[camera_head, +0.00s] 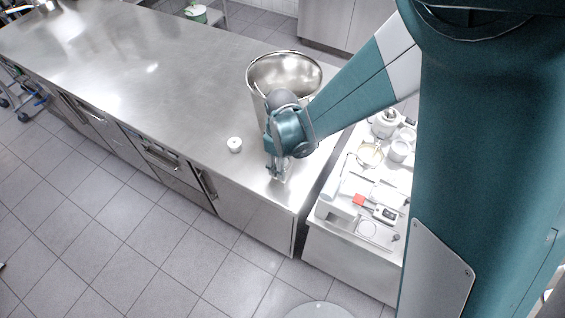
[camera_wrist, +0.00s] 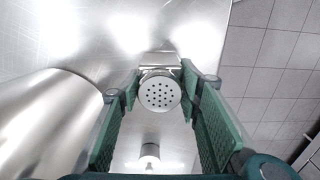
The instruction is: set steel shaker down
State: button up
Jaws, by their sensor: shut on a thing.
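The steel shaker (camera_wrist: 160,93) has a round lid with several dark holes and sits between my fingertips in the wrist view. My gripper (camera_head: 277,170) is shut on it, with a green finger on each side. In the head view they are over the near right corner of the steel counter (camera_head: 150,75), and the shaker is small and mostly hidden by the fingers. I cannot tell whether its base touches the counter.
A large steel pot (camera_head: 258,75) stands right behind my gripper and also shows in the wrist view (camera_wrist: 45,125). The counter's front edge is close. A side table (camera_head: 325,215) at right holds several items.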

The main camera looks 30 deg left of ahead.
jog(key=shift+f, duration=0.2)
jog(key=o, duration=1)
jog(key=shift+r, duration=0.25)
jog(key=shift+r, duration=5.95)
jog(key=shift+d, duration=0.1)
